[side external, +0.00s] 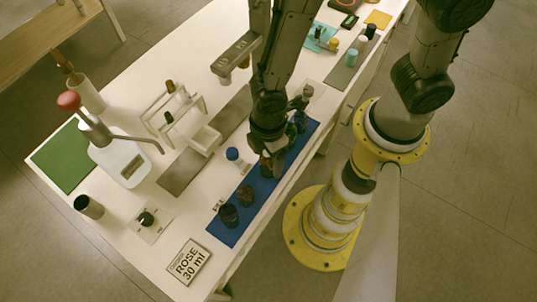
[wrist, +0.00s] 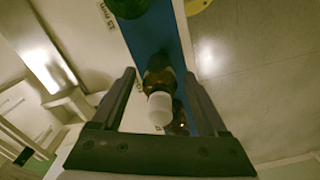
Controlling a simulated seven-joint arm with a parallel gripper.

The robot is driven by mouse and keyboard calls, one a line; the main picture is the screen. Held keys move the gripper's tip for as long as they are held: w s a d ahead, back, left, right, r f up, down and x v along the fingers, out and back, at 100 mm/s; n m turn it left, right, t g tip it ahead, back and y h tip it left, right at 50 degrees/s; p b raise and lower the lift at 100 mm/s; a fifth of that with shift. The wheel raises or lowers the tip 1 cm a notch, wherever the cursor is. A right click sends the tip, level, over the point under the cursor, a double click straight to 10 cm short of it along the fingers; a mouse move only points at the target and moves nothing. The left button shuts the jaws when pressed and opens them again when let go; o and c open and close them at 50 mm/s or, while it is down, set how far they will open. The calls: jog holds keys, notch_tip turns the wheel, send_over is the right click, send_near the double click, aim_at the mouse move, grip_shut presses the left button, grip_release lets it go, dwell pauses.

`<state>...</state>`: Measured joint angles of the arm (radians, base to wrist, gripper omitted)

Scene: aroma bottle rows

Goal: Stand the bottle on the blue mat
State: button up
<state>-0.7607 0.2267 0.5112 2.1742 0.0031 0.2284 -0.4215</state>
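The blue mat (side external: 229,237) is a long strip along the table edge nearest my base; part of it also shows in the wrist view (wrist: 147,38). My gripper (side external: 270,168) is low over the middle of the mat. In the wrist view its fingers (wrist: 160,80) are apart, with a brown bottle with a white cap (wrist: 160,110) between them and visible gaps on both sides. This bottle appears upright on the mat; its base is hidden. Two dark brown bottles (side external: 228,215) (side external: 245,195) stand at the mat's near end.
A sign reading "ROSE 30 ml" (side external: 188,262) lies near the table corner. A blue-capped bottle (side external: 232,154) stands beside the mat.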

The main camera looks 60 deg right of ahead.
notch_tip(320, 180, up, 13)
jog(key=shift+d+f, duration=0.1)
jog(key=shift+f, duration=0.1)
jog(key=s+d+r+m+t, duration=0.2)
jog(key=d+r+m, duration=0.4)
jog(key=d, duration=0.3)
jog(key=s+d+r+m+t, duration=0.2)
jog(key=d+r+m+t, duration=0.1)
jog(key=d+r+m, duration=0.4)
jog(key=d+r, duration=0.1)
jog(key=d, duration=0.2)
jog(key=shift+r+m+t, duration=0.25)
jog(key=shift+m+t, duration=0.05)
jog(key=shift+d, duration=0.1)
dwell(0.4)
